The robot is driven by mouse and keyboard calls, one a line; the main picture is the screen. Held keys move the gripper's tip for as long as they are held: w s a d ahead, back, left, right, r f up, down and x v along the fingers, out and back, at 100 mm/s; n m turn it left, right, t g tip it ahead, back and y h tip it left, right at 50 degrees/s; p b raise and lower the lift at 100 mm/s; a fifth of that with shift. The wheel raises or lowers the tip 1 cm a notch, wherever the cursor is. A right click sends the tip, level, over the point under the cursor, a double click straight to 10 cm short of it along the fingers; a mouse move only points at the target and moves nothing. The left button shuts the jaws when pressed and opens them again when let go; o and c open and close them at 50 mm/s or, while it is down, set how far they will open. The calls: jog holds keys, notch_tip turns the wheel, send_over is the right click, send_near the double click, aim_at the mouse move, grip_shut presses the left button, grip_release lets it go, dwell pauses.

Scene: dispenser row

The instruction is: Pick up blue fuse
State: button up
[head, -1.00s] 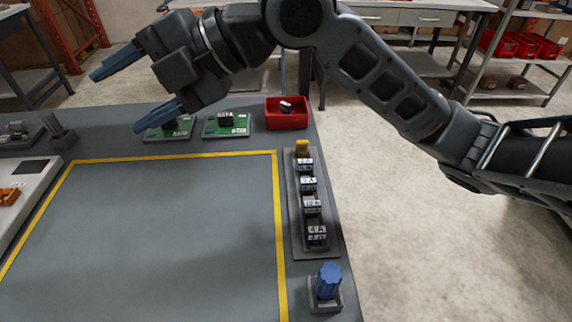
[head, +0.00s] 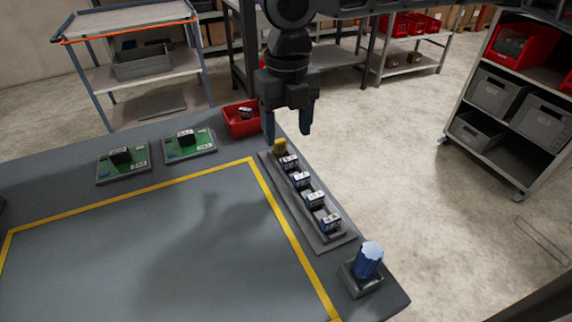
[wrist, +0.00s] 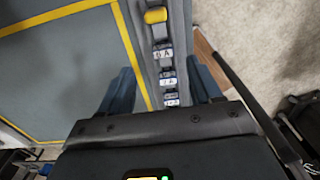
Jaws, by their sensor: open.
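A grey dispenser rail (head: 335,240) runs along the table's right side. It holds a row of several small dark fuses with white labels (head: 301,180), behind a yellow block (head: 280,147) at its far end. In the wrist view, labelled fuses (wrist: 163,52) lie in line below the yellow block (wrist: 155,15); the label edges look bluish. A blue ridged cylinder (head: 368,261) stands in a grey holder at the near right corner. My gripper (head: 288,136) is open, empty and pointing down above the rail's far end. In the wrist view its fingers (wrist: 160,70) straddle the row.
A red bin (head: 241,122) with a small dark part inside stands beyond the rail. Two green boards (head: 189,146) with black parts lie left of it. A yellow-lined area (head: 150,240) of the table is clear. A shelf with grey bins (head: 497,92) stands right across open floor.

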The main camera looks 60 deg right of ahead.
aim_at(290, 158)
jog(key=f, duration=0.6)
jog(key=shift+s+f+p, duration=0.25)
jog(key=shift+s+p, duration=0.05)
jog(key=shift+c, duration=0.4)
grip_shut()
jog(key=shift+r, duration=0.1)
jog(key=shift+r, duration=0.45)
notch_tip(290, 158, up, 3)
jog(key=shift+d+f, duration=0.1)
jog(key=shift+f, duration=0.1)
jog(key=s+d+r+b, duration=0.1)
jog(key=s+d+r, duration=0.1)
jog(key=d+r, duration=0.5)
jog(key=d, duration=0.4)
jog(key=shift+d+r, duration=0.2)
jog(key=shift+s, duration=0.1)
